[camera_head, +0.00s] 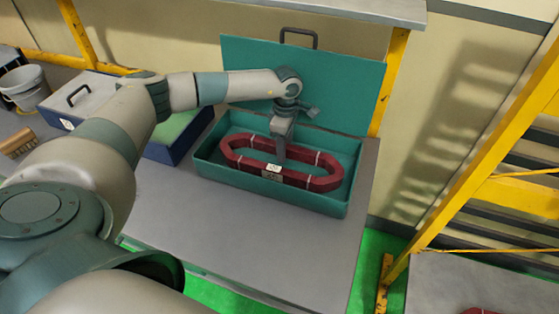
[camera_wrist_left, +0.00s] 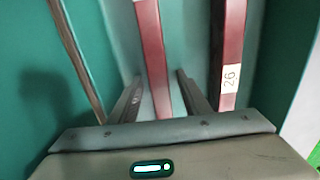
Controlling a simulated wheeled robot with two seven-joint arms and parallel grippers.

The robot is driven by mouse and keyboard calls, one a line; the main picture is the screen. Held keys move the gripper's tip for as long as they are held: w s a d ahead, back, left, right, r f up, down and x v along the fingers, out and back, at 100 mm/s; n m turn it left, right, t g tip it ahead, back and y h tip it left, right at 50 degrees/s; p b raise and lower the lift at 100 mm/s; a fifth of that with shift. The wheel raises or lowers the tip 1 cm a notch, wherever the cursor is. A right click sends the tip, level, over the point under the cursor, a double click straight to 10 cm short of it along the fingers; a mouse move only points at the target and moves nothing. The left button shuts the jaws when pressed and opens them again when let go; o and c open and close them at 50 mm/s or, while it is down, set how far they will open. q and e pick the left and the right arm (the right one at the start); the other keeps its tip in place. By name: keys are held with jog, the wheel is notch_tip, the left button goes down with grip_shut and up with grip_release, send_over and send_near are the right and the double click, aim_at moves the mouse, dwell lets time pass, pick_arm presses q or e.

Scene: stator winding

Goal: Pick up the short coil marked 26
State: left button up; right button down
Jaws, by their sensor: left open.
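The red coil (camera_head: 317,183), a long closed loop with pale ties, lies in an open teal box (camera_head: 215,175) on the grey table. A white tag sits on its near side; in the left wrist view a tag reading 26 (camera_wrist_left: 230,78) is on the right-hand bar of the coil (camera_wrist_left: 229,45). My left gripper (camera_head: 281,158) points down into the box at the coil. In the left wrist view its fingers (camera_wrist_left: 162,100) are apart, with the left-hand red bar (camera_wrist_left: 152,50) showing between them. Contact cannot be told. My right gripper is not in view.
The box's teal lid (camera_head: 345,85) stands raised behind it. A blue case (camera_head: 160,153) is to the left, partly behind my arm. A grey bucket (camera_head: 25,88) and a brush (camera_head: 18,143) are further left. Yellow posts (camera_head: 480,160) stand at right. The table in front is clear.

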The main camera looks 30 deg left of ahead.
pick_arm(q)
grip_shut()
jog(key=shift+w+r, duration=0.1)
jog(key=shift+r+b, duration=0.45)
jog(key=shift+r, duration=0.4)
notch_tip(320, 180, up, 16)
jog(key=b, duration=0.5)
jog(key=shift+r+b, duration=0.15)
jog(key=shift+b, duration=0.2)
